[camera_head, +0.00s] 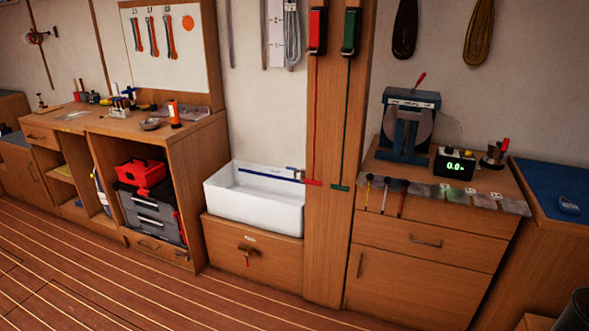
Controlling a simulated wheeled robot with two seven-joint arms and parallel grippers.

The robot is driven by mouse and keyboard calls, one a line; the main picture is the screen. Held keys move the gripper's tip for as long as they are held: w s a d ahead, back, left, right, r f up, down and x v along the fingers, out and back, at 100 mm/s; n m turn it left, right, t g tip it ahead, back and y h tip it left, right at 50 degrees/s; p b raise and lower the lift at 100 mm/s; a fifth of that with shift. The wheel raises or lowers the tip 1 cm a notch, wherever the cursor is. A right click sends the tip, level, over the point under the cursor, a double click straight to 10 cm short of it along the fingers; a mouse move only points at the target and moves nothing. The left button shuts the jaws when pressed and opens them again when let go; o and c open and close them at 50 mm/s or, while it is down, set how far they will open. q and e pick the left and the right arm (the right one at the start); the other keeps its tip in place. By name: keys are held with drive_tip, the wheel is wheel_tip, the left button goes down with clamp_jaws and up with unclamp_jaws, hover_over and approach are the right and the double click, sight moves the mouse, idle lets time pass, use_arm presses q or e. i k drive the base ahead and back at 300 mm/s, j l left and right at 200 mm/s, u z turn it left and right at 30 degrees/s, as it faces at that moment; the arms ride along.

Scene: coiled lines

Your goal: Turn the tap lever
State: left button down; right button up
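A white basin (253,212) sits on a low wooden cabinet (223,240) against the wall, left of a wooden post. A small blue-grey fitting (295,173) stands at the basin's back right corner and looks like a tap; its lever is too small to make out. A dark fitting with a small red part (247,252) is on the cabinet front below the basin; I cannot tell whether it is a handle or a valve. Neither of my grippers is in view.
A workbench (110,122) with tools and a red crate (141,173) stands left. A wooden counter (455,181) with a lit display box (454,164) and small tools stands right. Red and green lines (314,120) hang on the post. The plank floor (90,270) in front is clear.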

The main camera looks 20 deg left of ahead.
sight(303, 171)
drive_tip(key=i+j, duration=0.3)
drive_tip(key=i, duration=0.2)
drive_tip(key=i+j, duration=0.3)
drive_tip(key=i, duration=0.2)
drive_tip(key=i+j, duration=0.3)
drive_tip(key=i, duration=0.15)
drive_tip(key=i+j, duration=0.3)
drive_tip(key=i, duration=0.2)
